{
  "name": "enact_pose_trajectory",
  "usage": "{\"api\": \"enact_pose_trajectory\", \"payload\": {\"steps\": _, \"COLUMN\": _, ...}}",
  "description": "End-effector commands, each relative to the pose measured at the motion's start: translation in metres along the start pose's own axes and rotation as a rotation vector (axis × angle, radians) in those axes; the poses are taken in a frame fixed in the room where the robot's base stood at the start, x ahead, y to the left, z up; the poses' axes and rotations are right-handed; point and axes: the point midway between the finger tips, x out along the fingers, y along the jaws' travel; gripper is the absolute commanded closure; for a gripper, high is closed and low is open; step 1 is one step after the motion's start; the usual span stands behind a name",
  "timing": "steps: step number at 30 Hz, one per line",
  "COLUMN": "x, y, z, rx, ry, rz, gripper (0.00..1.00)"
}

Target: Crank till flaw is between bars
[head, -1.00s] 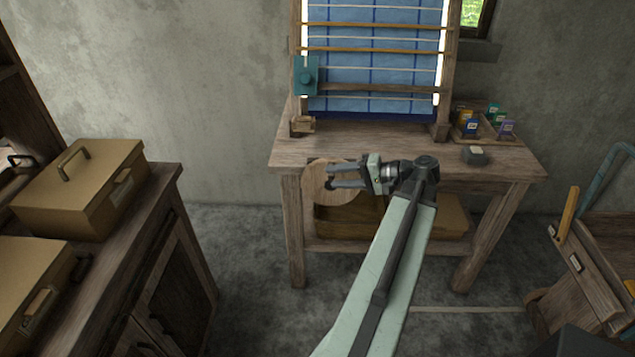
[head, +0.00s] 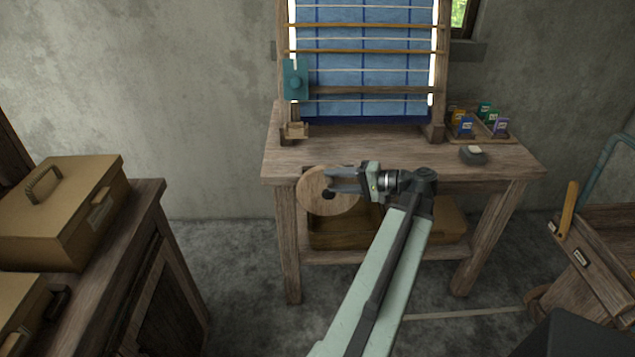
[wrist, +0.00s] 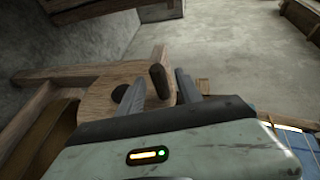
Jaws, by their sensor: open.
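The wooden crank disc (head: 318,200) is under the front left of the loom table. In the wrist view, the disc (wrist: 97,100) has a dark brown handle peg (wrist: 160,82). My gripper (head: 332,182) is open in front of the disc. In the wrist view, the peg appears between its two fingers (wrist: 157,95), with no clear contact. The blue cloth (head: 365,65) hangs in the upright frame, with darker blue lines and a dark lower band. Thin orange and pale bars (head: 365,51) cross it. I cannot make out a flaw; the cloth's top is cut off.
A cabinet with tan boxes (head: 60,210) stands left. A wooden cart (head: 600,250) stands right.

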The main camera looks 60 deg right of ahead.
Motion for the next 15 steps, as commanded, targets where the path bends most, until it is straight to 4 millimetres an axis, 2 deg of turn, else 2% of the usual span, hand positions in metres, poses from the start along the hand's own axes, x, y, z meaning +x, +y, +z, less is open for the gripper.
{"api": "enact_pose_trajectory", "payload": {"steps": 1, "x": 0.012, "y": 0.003, "z": 0.001, "rx": -0.001, "ry": -0.003, "rz": 0.0, "gripper": 0.58}}
{"api": "enact_pose_trajectory", "payload": {"steps": 6, "x": 0.04, "y": 0.002, "z": 0.002, "rx": -0.001, "ry": -0.004, "rz": 0.0, "gripper": 0.58}}
{"api": "enact_pose_trajectory", "payload": {"steps": 10, "x": 0.049, "y": 0.001, "z": 0.001, "rx": -0.001, "ry": -0.002, "rz": 0.0, "gripper": 0.58}}
{"api": "enact_pose_trajectory", "payload": {"steps": 15, "x": 0.051, "y": 0.0, "z": 0.001, "rx": -0.001, "ry": -0.003, "rz": 0.0, "gripper": 0.58}}
